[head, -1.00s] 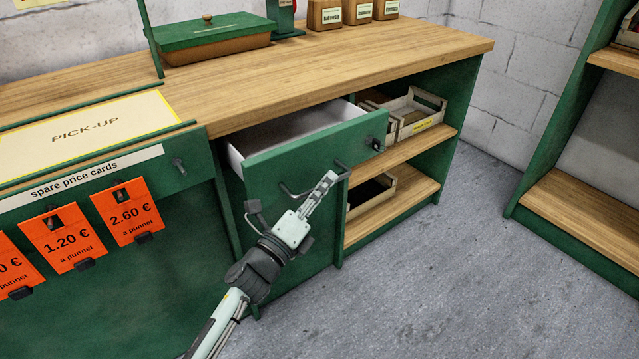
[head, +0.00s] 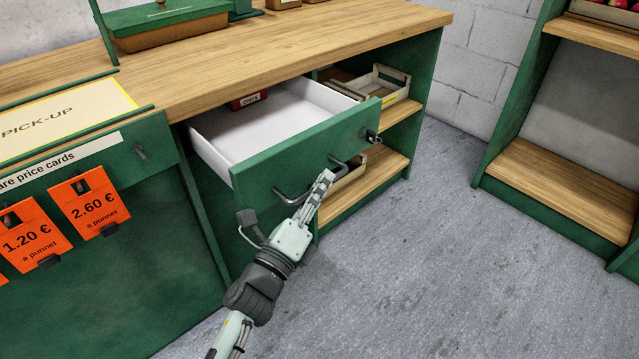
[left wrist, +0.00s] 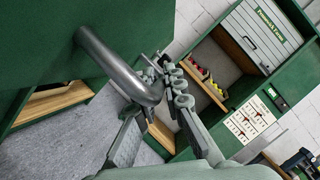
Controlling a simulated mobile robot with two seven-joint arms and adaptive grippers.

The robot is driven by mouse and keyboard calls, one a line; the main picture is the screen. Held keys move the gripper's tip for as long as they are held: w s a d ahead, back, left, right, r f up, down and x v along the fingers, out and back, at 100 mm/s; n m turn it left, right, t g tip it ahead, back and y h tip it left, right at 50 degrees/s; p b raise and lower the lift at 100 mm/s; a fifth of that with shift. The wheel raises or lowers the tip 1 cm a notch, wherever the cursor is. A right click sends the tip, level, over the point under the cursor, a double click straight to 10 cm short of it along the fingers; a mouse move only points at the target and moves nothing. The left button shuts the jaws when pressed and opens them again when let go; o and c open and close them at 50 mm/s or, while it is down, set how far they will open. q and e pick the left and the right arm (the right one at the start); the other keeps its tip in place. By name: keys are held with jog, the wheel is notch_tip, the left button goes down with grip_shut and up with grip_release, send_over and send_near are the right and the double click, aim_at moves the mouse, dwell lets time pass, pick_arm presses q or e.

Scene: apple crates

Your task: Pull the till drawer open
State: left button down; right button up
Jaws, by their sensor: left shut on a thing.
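The till drawer (head: 312,148) has a green front and a white inside. In the head view it stands well out from under the wooden counter, open. Its dark bar handle (head: 290,198) is on the front, and also shows large in the left wrist view (left wrist: 118,67). My left gripper (head: 325,180) is shut on the handle near its right part; its fingers also show around the bar in the left wrist view (left wrist: 160,88). The fingers hide part of the bar. My right gripper is in neither current view.
A small red labelled box (head: 248,101) lies at the back inside the drawer. Open shelves with a wooden crate (head: 390,82) stand right of the drawer. The grey floor (head: 420,260) in front is clear.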

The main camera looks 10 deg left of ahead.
pick_arm(q)
jog(key=c, duration=1.6)
grip_release()
jog(key=v, duration=1.2)
jog(key=w+a+f+n+g+y, duration=0.2)
jog(key=a+f+n+g+y, duration=0.45)
jog(key=a+f+n, duration=0.65)
jog(key=s+a+f+n+g+y, duration=0.1)
jog(key=s+a+f+n+g, duration=0.1)
jog(key=s+f+n+g, duration=0.8)
jog(key=s+f+n, duration=0.3)
jog(key=s, duration=0.1)
jog(key=shift+s, duration=0.25)
